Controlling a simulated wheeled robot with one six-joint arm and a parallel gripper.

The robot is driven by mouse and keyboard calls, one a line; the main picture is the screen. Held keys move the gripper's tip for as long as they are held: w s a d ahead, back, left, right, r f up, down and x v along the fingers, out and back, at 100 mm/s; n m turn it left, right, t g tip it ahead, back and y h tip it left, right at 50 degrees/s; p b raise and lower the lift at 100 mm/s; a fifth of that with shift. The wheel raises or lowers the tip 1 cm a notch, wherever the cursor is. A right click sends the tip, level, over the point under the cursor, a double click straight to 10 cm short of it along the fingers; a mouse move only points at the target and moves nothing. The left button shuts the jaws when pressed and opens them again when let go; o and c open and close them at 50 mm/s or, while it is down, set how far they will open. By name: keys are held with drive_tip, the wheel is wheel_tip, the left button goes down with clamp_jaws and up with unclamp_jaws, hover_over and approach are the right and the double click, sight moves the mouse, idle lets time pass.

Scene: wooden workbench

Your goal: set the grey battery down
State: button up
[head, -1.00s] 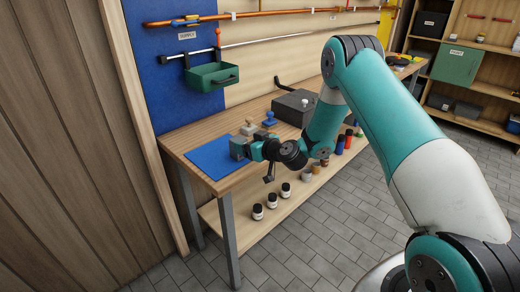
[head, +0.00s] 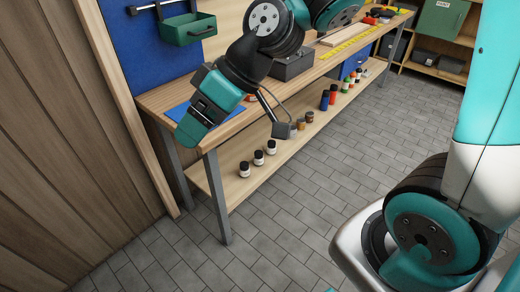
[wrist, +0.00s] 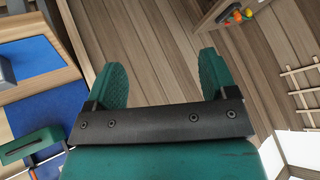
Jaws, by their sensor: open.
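My gripper (head: 190,130) hangs over the left end of the workbench, high against the blue mat (head: 178,112) and hiding much of it. In the wrist view the two green fingers of my gripper (wrist: 162,68) are spread apart, with only the wooden wall behind and nothing between them. A grey block (wrist: 5,72) is cut off at the left edge of the wrist view, by the blue mat (wrist: 20,52); it may be the grey battery, but too little shows to be sure. No grey battery can be made out in the head view.
The green tray (head: 188,29) hangs on the blue panel above the bench. A dark grey box (head: 293,64) stands further along the bench top (head: 240,118). Several bottles, one of them white-bodied (head: 258,158), stand on the lower shelf (head: 228,172). The tiled floor in front is clear.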

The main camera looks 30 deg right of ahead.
drive_tip(key=s+d+r+m+g+h, duration=0.1)
drive_tip(key=s+d+r+g+h, duration=0.1)
drive_tip(key=s, duration=1)
drive_tip(key=shift+s+d+m+h, duration=0.3)
drive_tip(key=shift+s+d+h, duration=0.1)
drive_tip(key=shift+d+h, duration=0.35)
